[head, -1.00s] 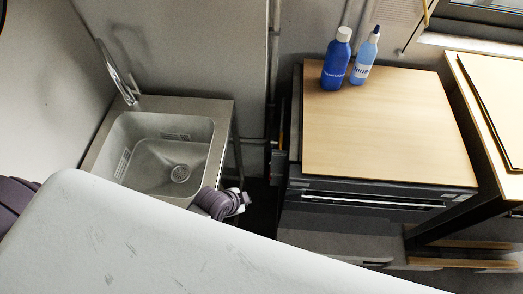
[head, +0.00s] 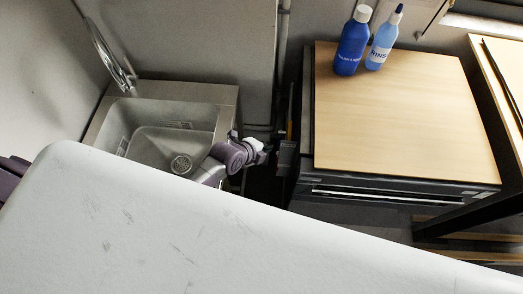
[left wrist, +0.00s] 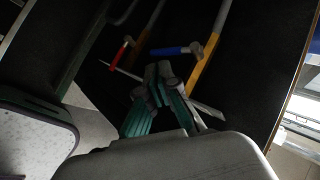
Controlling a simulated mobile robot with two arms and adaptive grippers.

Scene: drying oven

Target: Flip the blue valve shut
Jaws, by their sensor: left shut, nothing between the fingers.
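The blue valve (left wrist: 178,50) shows in the left wrist view as a blue lever joined to a grey fitting on a yellow pipe (left wrist: 207,58). The lever lies roughly crosswise to that pipe. My left gripper (left wrist: 159,72) is shut and empty, its fingertips just below the blue lever in that view; I cannot tell whether they touch it. In the head view my left gripper (head: 258,150) is in the gap between the sink and the wood-topped cabinet, and the valve cannot be made out there. My right gripper is not in view.
A red valve lever (left wrist: 119,54) on another yellow pipe is left of the blue one. The sink (head: 165,100) stands left of my gripper, the wood-topped cabinet (head: 400,120) right. A dark blue bottle (head: 352,42) and a light blue bottle (head: 383,42) stand on its top.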

